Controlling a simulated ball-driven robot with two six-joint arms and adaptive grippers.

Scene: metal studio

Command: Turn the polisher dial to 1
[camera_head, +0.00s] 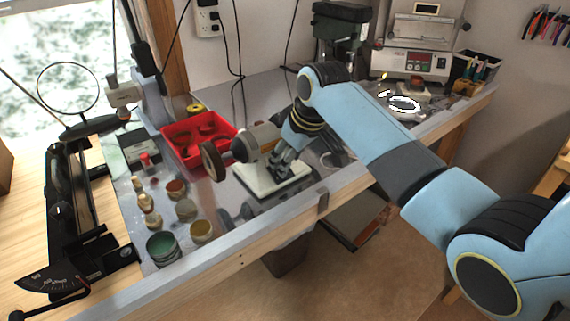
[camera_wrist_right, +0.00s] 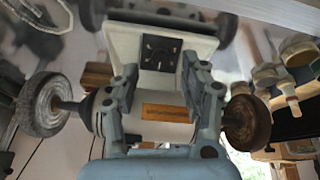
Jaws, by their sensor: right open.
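The polisher (camera_head: 262,137) stands on its white base on the bench, with a buffing wheel (camera_head: 213,160) at its left end. In the right wrist view its body with an orange-brown label (camera_wrist_right: 165,112) lies between two wheels. The dial (camera_wrist_right: 158,52) is on a black square plate with pale marks on the white base; its setting is too small to read. My right gripper (camera_head: 280,167) is in front of the polisher, over the base. In the wrist view its open fingers (camera_wrist_right: 160,72) straddle the polisher body and point toward the dial plate, with nothing between the tips. My left gripper is not in view.
A red tray (camera_head: 182,157) is behind and left of the polisher. Several small jars (camera_head: 186,209) stand at the front left. A black-armed instrument (camera_head: 75,215) lies at far left. A scale (camera_head: 408,62) and drill press (camera_head: 340,30) stand behind. The bench edge is close in front.

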